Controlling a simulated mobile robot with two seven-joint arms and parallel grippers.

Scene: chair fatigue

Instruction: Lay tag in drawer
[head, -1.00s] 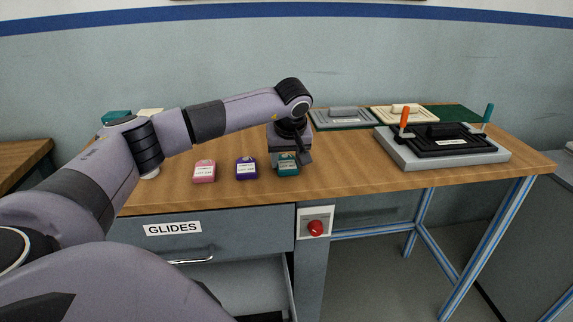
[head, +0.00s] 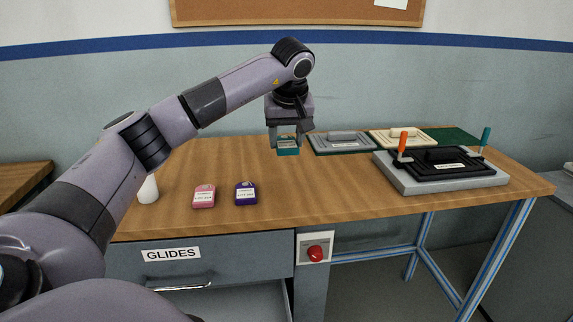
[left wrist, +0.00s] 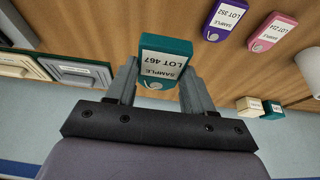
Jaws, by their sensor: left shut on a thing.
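My left gripper (head: 288,136) is shut on a teal tag (head: 288,148) and holds it in the air above the bench. In the left wrist view the tag (left wrist: 165,62) sits between both fingers, its white label reading SAMPLE LOT 467. An open drawer (head: 255,300) shows at the bottom of the head view, below the bench and the gripper; most of its inside is cut off or hidden by my arm. Above it is a shut drawer front (head: 225,257) labelled GLIDES, with a bar handle. My right gripper is not in view.
A pink tag (head: 203,197) and a purple tag (head: 246,194) lie on the wooden bench (head: 330,185). A white cylinder (head: 148,190) stands at left. A grey fixture (head: 445,177) with orange and teal handles stands at right. A red button (head: 315,253) sits beside the drawers.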

